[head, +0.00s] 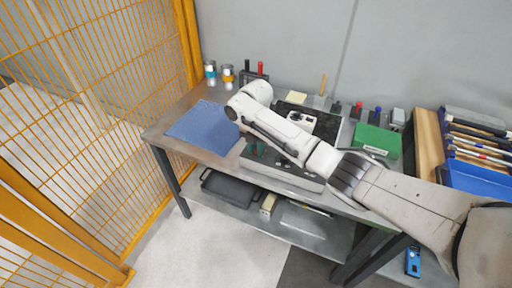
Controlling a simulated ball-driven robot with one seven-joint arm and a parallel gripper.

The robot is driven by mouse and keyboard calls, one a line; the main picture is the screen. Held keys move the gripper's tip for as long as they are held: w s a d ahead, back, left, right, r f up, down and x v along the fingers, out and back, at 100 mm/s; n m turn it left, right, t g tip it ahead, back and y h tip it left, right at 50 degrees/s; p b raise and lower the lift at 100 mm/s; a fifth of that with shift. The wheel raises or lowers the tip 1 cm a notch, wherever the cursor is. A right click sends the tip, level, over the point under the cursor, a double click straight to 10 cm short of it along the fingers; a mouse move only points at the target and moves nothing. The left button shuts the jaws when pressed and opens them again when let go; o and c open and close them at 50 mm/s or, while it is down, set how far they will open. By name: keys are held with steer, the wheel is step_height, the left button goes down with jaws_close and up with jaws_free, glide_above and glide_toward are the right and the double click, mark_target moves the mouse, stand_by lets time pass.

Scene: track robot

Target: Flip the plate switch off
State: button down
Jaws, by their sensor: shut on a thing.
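A grey box-like panel (300,177) with small dark dots on its front lies at the bench's front edge, partly under my white arm. I cannot make out a plate switch or its position on it. My gripper (256,149) is mostly hidden below the bent end of my arm. Only dark green finger-like parts show, at the left end of the grey panel. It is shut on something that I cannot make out.
A metal workbench (181,103) has a blue mat (205,128) on its left and a green box (377,140) on its right. Cans and red-topped items stand at the back. A blue bin (480,178) is at far right. A yellow mesh fence (95,90) stands left.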

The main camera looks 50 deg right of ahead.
steer(key=shift+d, duration=0.1)
steer(key=shift+w+d+f+g+y+b, duration=0.1)
steer(key=shift+d+g+y+b, duration=0.1)
steer(key=shift+y+b, duration=0.4)
steer(key=shift+d+f+g+y+b, duration=0.1)
steer(key=shift+g+y+b, duration=0.1)
steer(key=shift+y+b, duration=0.35)
steer(key=shift+r+y+b, duration=0.25)
steer(key=shift+r+b, duration=0.05)
steer(key=shift+b, duration=0.05)
steer(key=c, duration=1)
jaws_free()
steer(key=shift+r, duration=0.1)
steer(key=v, duration=1)
steer(key=shift+w+r+b, duration=0.15)
steer(key=shift+r+b, duration=0.15)
steer(key=shift+b, duration=0.15)
